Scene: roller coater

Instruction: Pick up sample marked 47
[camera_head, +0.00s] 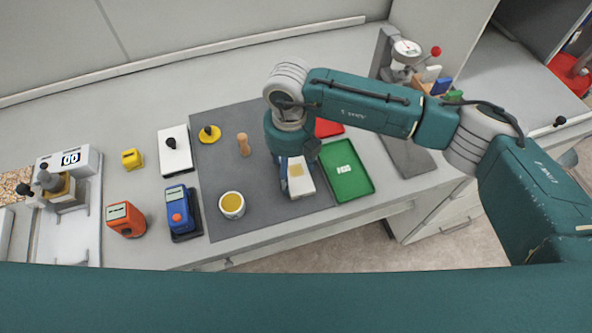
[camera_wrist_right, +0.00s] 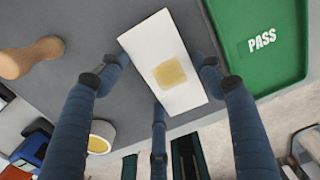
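A white block-like sample (camera_head: 301,187) with a tan square patch lies under my right gripper at the front of the grey mat, left of the green tray. No number can be read on it. In the right wrist view the sample (camera_wrist_right: 144,52) is tilted in the picture. My right gripper (camera_wrist_right: 161,66) has one blue finger on each side of it and a third finger at its lower edge. The fingertips are close to its edges; whether they press on it cannot be told. My left gripper is not in view.
The green PASS tray (camera_head: 358,184) is right of the sample, with a red tray (camera_head: 327,127) partly hidden behind. A yellow-topped cup (camera_head: 232,204), a wooden peg (camera_head: 243,144), a blue device (camera_head: 179,210) and an orange device (camera_head: 126,218) stand left. A gauge (camera_head: 407,48) stands back right.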

